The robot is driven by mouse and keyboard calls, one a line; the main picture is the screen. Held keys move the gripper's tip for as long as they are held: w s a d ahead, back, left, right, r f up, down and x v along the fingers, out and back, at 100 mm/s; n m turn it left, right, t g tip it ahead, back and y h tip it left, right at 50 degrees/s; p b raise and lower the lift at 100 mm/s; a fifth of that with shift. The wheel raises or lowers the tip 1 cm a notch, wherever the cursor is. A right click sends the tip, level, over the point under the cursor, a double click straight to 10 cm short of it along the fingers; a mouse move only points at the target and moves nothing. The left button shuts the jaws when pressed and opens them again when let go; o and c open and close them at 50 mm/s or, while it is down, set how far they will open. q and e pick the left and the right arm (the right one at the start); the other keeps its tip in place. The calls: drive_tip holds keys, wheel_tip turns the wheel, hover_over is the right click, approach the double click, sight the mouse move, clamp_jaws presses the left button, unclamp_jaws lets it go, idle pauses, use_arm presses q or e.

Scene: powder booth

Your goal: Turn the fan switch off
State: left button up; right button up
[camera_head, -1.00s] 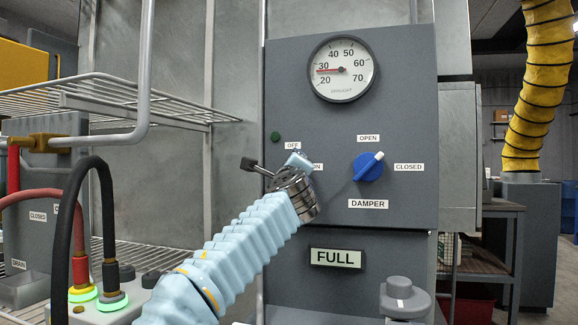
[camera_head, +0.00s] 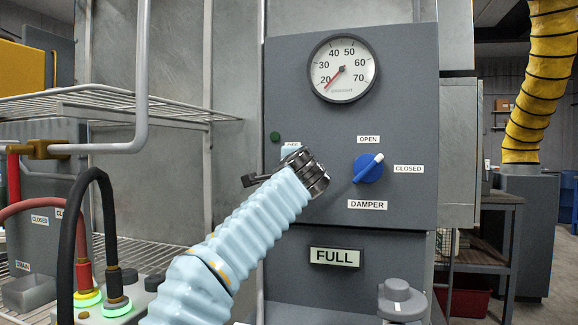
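The grey control panel (camera_head: 400,120) carries a small OFF label (camera_head: 292,146), now partly covered. The fan switch itself is hidden behind my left gripper (camera_head: 266,172), so I cannot see its position. The arm, in a pale blue sleeve, comes up from the lower left to a dark metal wrist in front of the panel. A dark finger points left and a pale blue piece shows over the label. I cannot tell whether the fingers are open or shut. The gauge (camera_head: 343,68) above has its red needle near 20. My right gripper is not in view.
A blue damper knob (camera_head: 368,168) sits just right of my wrist. A dark green lamp (camera_head: 275,137) is at the panel's left. A FULL sign (camera_head: 334,257) is below. Wire shelves (camera_head: 110,103) and hoses (camera_head: 75,215) crowd the left.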

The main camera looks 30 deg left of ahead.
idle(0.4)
use_arm(q)
drive_tip(key=o, duration=1)
drive_tip(key=shift+o, duration=0.2)
drive_tip(key=shift+s, duration=0.1)
drive_tip(key=b+v, duration=0.4)
drive_tip(key=v, duration=0.9)
drive_tip(key=shift+s+d, duration=0.2)
drive_tip(key=shift+s, duration=0.1)
